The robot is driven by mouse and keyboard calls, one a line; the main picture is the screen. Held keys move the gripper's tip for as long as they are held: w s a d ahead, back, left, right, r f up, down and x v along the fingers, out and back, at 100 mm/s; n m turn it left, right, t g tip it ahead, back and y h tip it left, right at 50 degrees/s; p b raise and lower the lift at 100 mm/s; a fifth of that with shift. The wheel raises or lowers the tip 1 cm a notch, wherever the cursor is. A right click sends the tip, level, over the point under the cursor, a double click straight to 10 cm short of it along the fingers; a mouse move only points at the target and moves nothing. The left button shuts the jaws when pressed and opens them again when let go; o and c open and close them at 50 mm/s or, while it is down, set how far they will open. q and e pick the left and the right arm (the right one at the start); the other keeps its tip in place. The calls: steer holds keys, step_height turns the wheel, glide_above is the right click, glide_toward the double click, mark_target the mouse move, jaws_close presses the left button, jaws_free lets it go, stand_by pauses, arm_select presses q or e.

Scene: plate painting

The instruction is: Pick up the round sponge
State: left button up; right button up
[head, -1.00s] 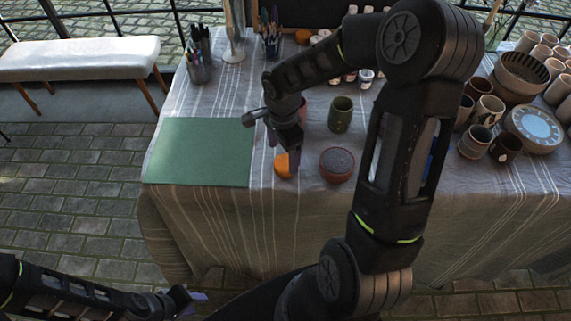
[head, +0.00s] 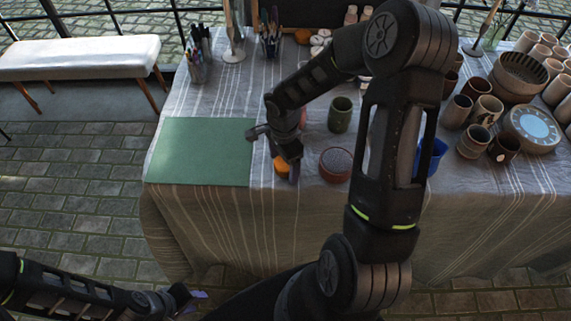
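The round orange sponge (head: 281,166) lies near the front edge of the table, just right of the green mat. My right gripper (head: 290,172) points down right at the sponge, and its fingers hide part of it. I cannot tell whether the fingers are closed on it or how far apart they are. My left gripper (head: 192,300) is low at the bottom left, in front of the table and away from it. Its finger opening is not clear.
A green mat (head: 202,152) lies left of the sponge. A reddish-brown bowl (head: 336,164) stands close on its right, with a green cup (head: 340,114) behind. Pen holders (head: 198,68) stand at the back left; several cups and a plate (head: 534,128) fill the right.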

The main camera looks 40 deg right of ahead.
mark_target(284, 163)
steer(key=c, duration=1.4)
step_height(284, 163, up, 10)
steer(key=shift+r+b, duration=0.1)
steer(key=shift+b, duration=0.4)
